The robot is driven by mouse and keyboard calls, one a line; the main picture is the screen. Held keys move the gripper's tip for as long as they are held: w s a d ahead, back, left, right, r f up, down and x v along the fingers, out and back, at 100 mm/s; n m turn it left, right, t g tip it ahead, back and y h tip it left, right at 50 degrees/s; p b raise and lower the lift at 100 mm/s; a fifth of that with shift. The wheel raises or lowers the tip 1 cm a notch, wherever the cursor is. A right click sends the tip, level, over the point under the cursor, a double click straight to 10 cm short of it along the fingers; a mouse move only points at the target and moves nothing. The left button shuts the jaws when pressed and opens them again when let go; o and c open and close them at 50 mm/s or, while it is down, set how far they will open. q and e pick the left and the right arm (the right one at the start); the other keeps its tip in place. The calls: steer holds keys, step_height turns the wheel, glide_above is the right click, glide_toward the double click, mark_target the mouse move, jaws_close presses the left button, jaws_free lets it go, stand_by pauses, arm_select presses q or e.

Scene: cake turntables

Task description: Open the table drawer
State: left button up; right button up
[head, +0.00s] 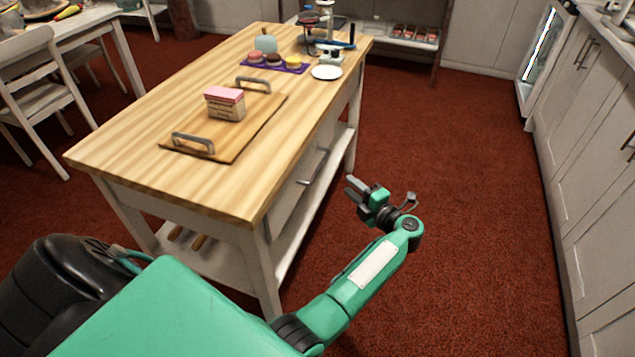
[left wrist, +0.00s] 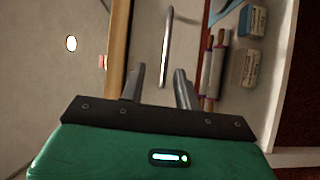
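The wooden-topped table (head: 130,150) has a pale drawer front (head: 290,205) on its right side, under the top. The drawer looks shut. Its grey bar handle (head: 313,168) also shows in the left wrist view (left wrist: 167,45). My left gripper (head: 352,186) is to the right of the handle in the head view, apart from it, over the red floor. In the left wrist view, my left gripper (left wrist: 158,82) has its two fingers spread with nothing between them. The handle lies beyond the fingertips, nearer the right finger. My right gripper is not in view.
Rolling pins (left wrist: 212,70) lie on the table's lower shelf. A cutting board (head: 250,135) with a pink-topped cake box (head: 225,103), a purple tray (head: 275,64) and a white plate (head: 326,72) are on the table. Red floor is clear toward the cabinets (head: 590,140) at right.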

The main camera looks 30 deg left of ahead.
mark_target(317, 170)
arm_select(q)
steer(key=a+n+g, duration=0.1)
steer(key=a, duration=0.3)
steer(key=w+a+f+n+g+h+b, duration=0.1)
steer(key=a, duration=0.3)
steer(key=a+n+g, duration=0.1)
steer(key=a, duration=0.4)
steer(key=shift+w+f, duration=0.3)
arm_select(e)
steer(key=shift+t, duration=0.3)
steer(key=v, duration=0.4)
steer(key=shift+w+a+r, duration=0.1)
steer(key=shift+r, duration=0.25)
arm_select(q)
jaws_close()
